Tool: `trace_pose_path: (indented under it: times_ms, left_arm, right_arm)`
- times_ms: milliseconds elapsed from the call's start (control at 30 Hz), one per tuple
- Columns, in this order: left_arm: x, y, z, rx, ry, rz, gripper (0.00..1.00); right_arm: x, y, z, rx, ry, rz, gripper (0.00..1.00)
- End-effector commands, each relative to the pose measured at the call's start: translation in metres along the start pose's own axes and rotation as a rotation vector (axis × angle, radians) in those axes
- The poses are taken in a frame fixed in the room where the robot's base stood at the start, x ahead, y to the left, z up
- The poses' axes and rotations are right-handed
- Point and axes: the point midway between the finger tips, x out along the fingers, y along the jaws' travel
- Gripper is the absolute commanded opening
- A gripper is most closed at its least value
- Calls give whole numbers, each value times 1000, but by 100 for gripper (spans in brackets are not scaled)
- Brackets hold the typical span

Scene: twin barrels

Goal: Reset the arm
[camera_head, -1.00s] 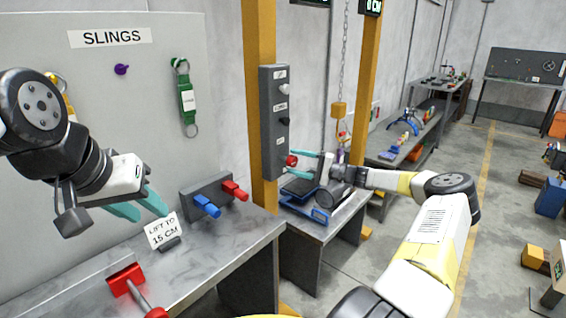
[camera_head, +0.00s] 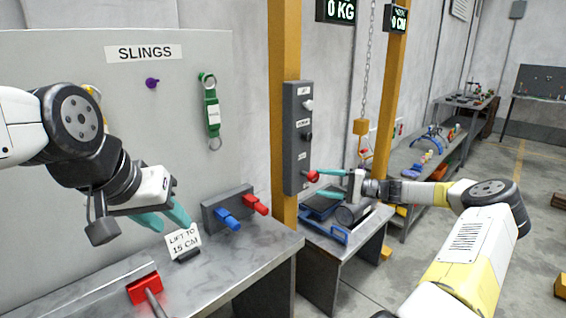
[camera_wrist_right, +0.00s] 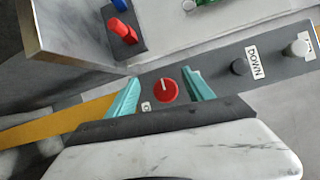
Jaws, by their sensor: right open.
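My right gripper (camera_head: 322,182) is at the grey control panel (camera_head: 291,150) on the yellow post in the head view. In the right wrist view its two teal fingers (camera_wrist_right: 164,80) are spread apart. The round red knob (camera_wrist_right: 166,91) shows in the gap between them, with a space on each side; I cannot tell how deep it sits between the fingers. The knob also shows in the head view (camera_head: 312,176). My left gripper (camera_head: 174,221) hangs above the near bench, its teal fingers apart and empty, close to the "LIFT TO 15 CM" sign (camera_head: 183,243).
The near metal bench (camera_head: 232,265) carries a block with blue and red handles (camera_head: 228,210) and a red part (camera_head: 143,288). A yellow hook block (camera_head: 361,127) hangs on a chain. The displays read 0 KG (camera_head: 340,10) and 0 CM (camera_head: 397,18).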

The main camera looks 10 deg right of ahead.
Motion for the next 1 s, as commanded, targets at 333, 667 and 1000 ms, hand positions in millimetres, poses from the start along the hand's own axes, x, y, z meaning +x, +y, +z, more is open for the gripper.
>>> trace_pose_path:
  times_ms: [333, 667, 1000]
  left_arm:
    - [0, 0, 0, 0, 0, 0, 36]
    - [0, 0, 0, 0, 0, 0, 36]
    - [0, 0, 0, 0, 0, 0, 36]
  right_arm:
    - [88, -19, 132, -176, -257, 579, 60]
    - [68, -52, 235, -397, -267, 1015, 60]
    - [6, -101, 330, -637, -102, 1242, 60]
